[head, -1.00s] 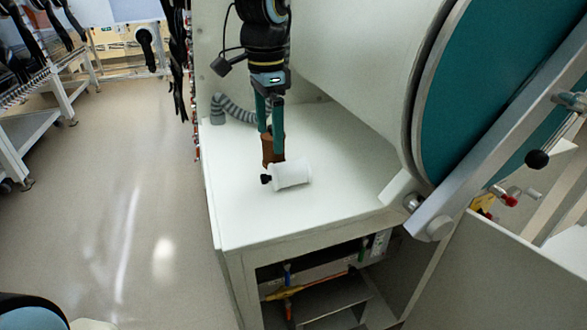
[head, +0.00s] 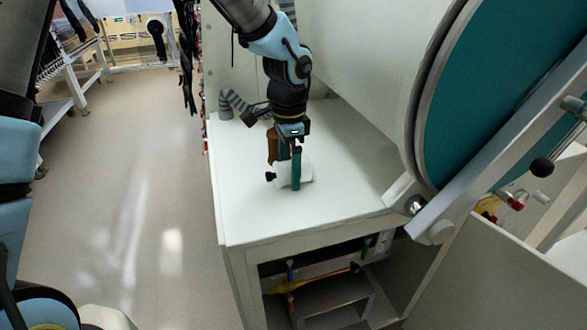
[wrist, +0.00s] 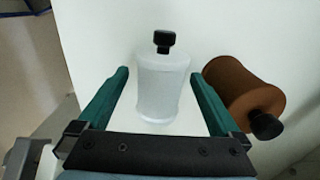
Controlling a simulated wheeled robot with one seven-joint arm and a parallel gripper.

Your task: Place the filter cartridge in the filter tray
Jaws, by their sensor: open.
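A white cylinder (head: 307,173) with a black cap lies on its side on the white bench top. It also shows in the wrist view (wrist: 158,95), between the two green fingers. My gripper (head: 289,172) is open, with one finger on each side of the white cylinder; I cannot tell whether they touch it. A brown cylinder (head: 272,146) with a black cap in the wrist view (wrist: 240,90) is just beyond the right finger. I cannot tell for certain which cylinder is the filter cartridge. I cannot make out a filter tray.
The bench top (head: 345,180) is clear in front and to the right. A large teal round door (head: 500,90) with a metal bar stands at the right. Open floor (head: 130,200) is at the left.

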